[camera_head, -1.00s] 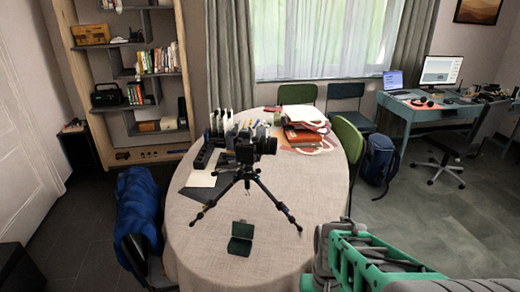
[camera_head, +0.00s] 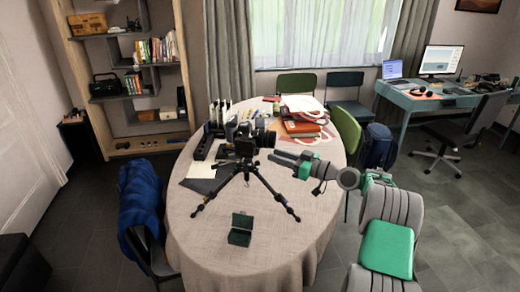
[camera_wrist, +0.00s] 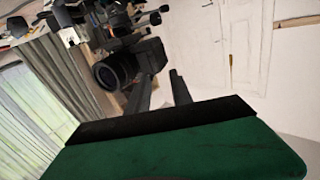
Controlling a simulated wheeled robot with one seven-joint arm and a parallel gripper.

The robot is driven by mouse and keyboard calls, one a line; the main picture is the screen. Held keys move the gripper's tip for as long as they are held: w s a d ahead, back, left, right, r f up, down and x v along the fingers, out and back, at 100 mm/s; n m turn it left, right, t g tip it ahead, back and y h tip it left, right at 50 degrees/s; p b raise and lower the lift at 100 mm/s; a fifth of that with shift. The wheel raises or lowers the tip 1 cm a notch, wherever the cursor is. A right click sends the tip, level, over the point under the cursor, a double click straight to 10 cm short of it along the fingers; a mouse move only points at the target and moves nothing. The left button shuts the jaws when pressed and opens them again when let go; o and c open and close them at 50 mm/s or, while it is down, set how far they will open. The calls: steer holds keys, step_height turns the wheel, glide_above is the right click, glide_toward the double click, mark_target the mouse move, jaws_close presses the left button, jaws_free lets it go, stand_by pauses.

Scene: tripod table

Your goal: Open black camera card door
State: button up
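The black camera (camera_head: 244,147) stands on a black tripod (camera_head: 262,183) on the table, its lens pointing right. In the wrist view the camera (camera_wrist: 150,56) shows tilted at upper left, with its dark round lens in front. The card door cannot be made out in either view. My gripper (camera_head: 275,157) reaches in from the right, a little to the right of the camera and apart from it. In the wrist view my gripper (camera_wrist: 160,84) shows two dark fingers with a gap between them, empty. A green and black part of my gripper fills the bottom of that view.
The round table (camera_head: 200,230) also holds a small dark green open box (camera_head: 240,236), a black organizer (camera_head: 205,145), papers, and a stack of red and white items (camera_head: 302,125). A green chair (camera_head: 346,130) stands at right, a chair with a blue jacket (camera_head: 140,205) at left.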

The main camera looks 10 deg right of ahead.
mark_target(248, 146)
steer(key=p+x, duration=0.2)
steer(key=x, duration=0.6)
steer(key=shift+w+d+r+n+p, duration=0.2)
steer(key=shift+w+d+n+p, duration=0.1)
steer(key=shift+p, duration=0.1)
steer(key=shift+s, duration=0.1)
jaws_close()
